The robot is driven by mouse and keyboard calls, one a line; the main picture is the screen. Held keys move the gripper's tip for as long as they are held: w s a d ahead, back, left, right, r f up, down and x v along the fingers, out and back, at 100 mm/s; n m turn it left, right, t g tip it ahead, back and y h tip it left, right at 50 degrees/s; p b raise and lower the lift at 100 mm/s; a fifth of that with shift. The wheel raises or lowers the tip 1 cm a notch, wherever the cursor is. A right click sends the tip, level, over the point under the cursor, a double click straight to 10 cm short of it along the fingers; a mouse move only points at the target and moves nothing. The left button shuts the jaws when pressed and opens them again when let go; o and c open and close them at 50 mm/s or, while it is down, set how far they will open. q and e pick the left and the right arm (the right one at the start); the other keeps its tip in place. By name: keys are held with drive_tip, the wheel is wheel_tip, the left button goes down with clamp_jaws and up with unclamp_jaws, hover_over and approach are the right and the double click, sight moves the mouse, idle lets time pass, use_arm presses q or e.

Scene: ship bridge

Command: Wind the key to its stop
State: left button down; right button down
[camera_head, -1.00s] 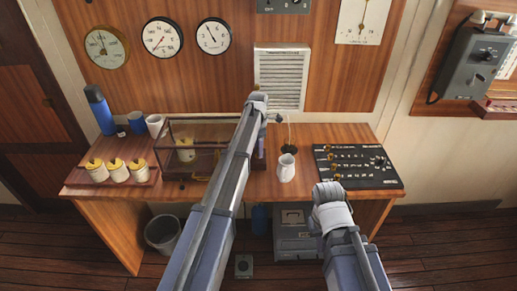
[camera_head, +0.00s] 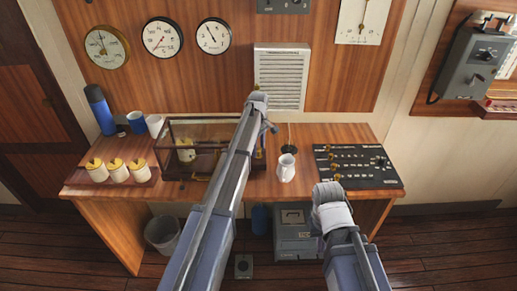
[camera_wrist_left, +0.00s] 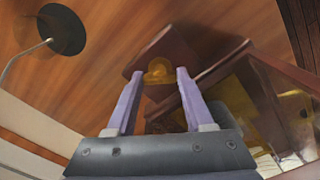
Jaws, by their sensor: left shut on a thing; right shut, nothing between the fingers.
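The brass key (camera_wrist_left: 158,72) shows in the left wrist view, in front of a red-brown wooden panel (camera_wrist_left: 140,62). My left gripper (camera_wrist_left: 157,73) has one finger on each side of it and is shut on it. In the head view my left arm reaches to the right end of a glazed wooden case (camera_head: 182,130) on the desk. The arm hides the key and most of the left gripper there. My right arm shows at lower right in the head view, but its gripper is not visible.
A white jug (camera_head: 286,168) stands just right of my left arm, with a black switch panel (camera_head: 358,167) beyond it. Several yellow-lidded jars (camera_head: 117,171), mugs (camera_head: 155,125) and a blue flask (camera_head: 101,111) stand at the desk's left. The desk's front strip is mostly clear.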

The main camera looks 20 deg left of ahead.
use_arm(q)
drive_tip(key=m, duration=0.4)
drive_tip(key=shift+m, duration=0.3)
drive_tip(key=m, duration=0.3)
drive_tip(key=shift+m, duration=0.4)
drive_tip(key=m, duration=1.3)
drive_tip(key=shift+m, duration=0.3)
drive_tip(key=m, duration=0.8)
drive_tip(key=shift+m, duration=2.1)
